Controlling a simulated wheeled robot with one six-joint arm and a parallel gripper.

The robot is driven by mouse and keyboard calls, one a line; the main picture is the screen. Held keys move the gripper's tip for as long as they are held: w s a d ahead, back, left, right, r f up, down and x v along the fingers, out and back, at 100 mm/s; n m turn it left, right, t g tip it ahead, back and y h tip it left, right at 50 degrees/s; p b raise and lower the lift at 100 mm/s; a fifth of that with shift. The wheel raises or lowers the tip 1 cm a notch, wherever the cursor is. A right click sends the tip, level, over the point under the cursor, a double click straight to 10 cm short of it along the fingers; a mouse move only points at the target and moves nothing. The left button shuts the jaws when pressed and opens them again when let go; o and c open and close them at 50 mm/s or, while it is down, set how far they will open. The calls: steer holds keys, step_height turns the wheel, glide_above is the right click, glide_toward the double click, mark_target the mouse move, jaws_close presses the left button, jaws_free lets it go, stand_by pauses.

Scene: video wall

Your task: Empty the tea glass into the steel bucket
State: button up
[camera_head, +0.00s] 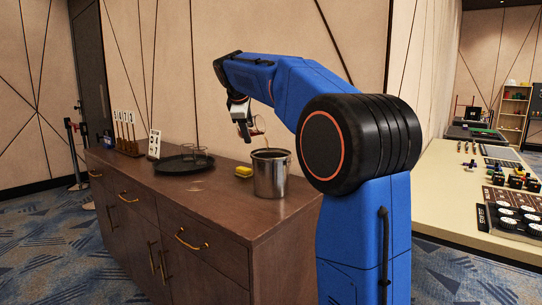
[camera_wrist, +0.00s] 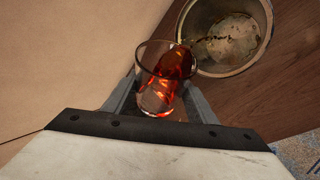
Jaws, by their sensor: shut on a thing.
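The tea glass (camera_wrist: 163,80) is clear and holds red-brown tea. It sits between the two fingers of my gripper (camera_wrist: 165,100), which is shut on it. In the head view the glass (camera_head: 258,126) is tilted, held by my gripper (camera_head: 246,126) above the steel bucket (camera_head: 270,177). The bucket stands upright on the wooden cabinet. In the wrist view the bucket (camera_wrist: 205,68) is open just beyond the glass rim. A dark streak runs from the rim across the bucket opening, and some liquid appears to lie inside.
A yellow sponge (camera_head: 243,171) lies left of the bucket. A dark round tray (camera_head: 176,167) with glasses on it is farther left. A numbered card (camera_head: 154,144) and a rack (camera_head: 128,148) stand behind. The cabinet (camera_head: 225,207) is clear in front.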

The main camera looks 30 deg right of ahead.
mark_target(255, 133)
steer(key=shift+s+d+f+m+t+y, duration=0.3)
steer(key=shift+s+d+t+y, duration=0.15)
steer(key=shift+s+t, duration=0.25)
stand_by(0.5)
steer(key=shift+w+a+r, duration=0.15)
steer(key=shift+a+r, duration=0.05)
steer(key=shift+r+t+p, duration=0.1)
steer(key=shift+t+p, duration=0.3)
steer(key=shift+r+m+y, duration=0.15)
steer(key=shift+m+y, duration=0.1)
steer(key=shift+m, duration=0.05)
steer(key=shift+s+d+f+t+p, duration=0.15)
steer(key=shift+s+f+t+p, duration=0.15)
steer(key=shift+t, duration=0.3)
steer(key=shift+s+d+f+m+t+y, duration=0.2)
steer(key=shift+f+m+t+y, duration=0.15)
steer(key=shift+t, duration=0.15)
steer(key=shift+s+d+f+m+t+y, duration=0.1)
steer(key=shift+s+f+m+t+y, duration=0.1)
steer(key=shift+m+t+y, duration=0.25)
steer(key=shift+s+d+r+m+t+y+p, duration=0.25)
steer(key=shift+s+m+t, duration=0.1)
steer(key=shift+t, duration=0.4)
steer(key=shift+s+d+r+m+t+y+p, duration=0.2)
steer(key=shift+s+m+t, duration=0.15)
steer(key=shift+t, duration=0.35)
steer(key=shift+w+a, duration=0.1)
steer(key=shift+w, duration=0.05)
